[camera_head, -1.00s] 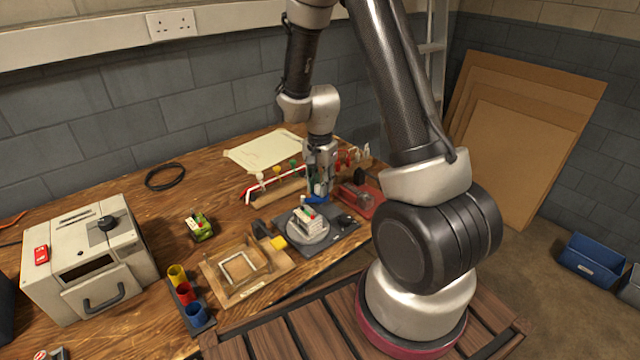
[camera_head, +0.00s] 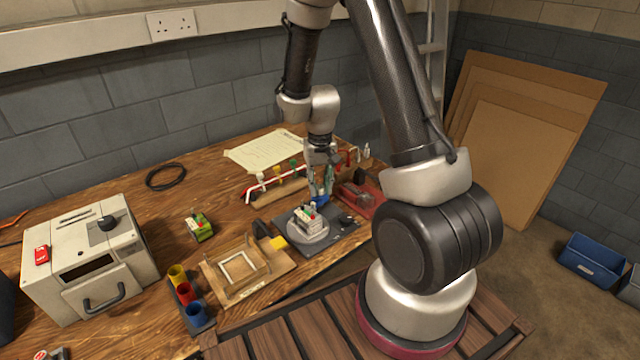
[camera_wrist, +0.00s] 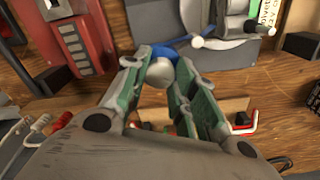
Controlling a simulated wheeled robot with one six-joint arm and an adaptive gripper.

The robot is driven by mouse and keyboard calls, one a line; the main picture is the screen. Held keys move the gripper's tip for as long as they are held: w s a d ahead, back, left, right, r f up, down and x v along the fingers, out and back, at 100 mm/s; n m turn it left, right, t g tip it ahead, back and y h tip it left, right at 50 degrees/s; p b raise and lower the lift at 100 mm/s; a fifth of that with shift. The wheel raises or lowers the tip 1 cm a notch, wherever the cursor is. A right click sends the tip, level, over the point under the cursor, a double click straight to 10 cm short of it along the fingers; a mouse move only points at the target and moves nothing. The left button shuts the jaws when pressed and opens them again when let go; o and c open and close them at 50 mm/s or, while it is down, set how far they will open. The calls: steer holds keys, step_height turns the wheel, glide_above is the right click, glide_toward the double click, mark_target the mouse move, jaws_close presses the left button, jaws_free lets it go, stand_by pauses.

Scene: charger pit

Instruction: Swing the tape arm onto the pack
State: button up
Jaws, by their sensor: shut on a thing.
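The pack (camera_head: 308,219), a white block with green and red parts on top, sits on a round grey turntable (camera_head: 300,238) on a dark base plate. My gripper (camera_head: 321,192) is just behind it, pointing down. In the wrist view my gripper's green-lined fingers (camera_wrist: 167,62) are closed around a pale rounded knob at the blue part of the tape arm (camera_wrist: 165,50). The blue part also shows below the fingers in the head view (camera_head: 321,200). The fingers hide much of the arm, and I cannot see its whole length.
A red box (camera_head: 362,199) stands close to the right of my gripper. A rack with coloured tools (camera_head: 277,186) stands behind. A wooden frame fixture (camera_head: 240,272), coloured cups (camera_head: 186,292) and a white machine (camera_head: 90,255) are to the left.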

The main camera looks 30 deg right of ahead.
mark_target(320, 186)
steer(key=shift+n, duration=0.6)
steer(key=o, duration=1)
steer(key=shift+o, duration=0.2)
step_height(320, 186, up, 12)
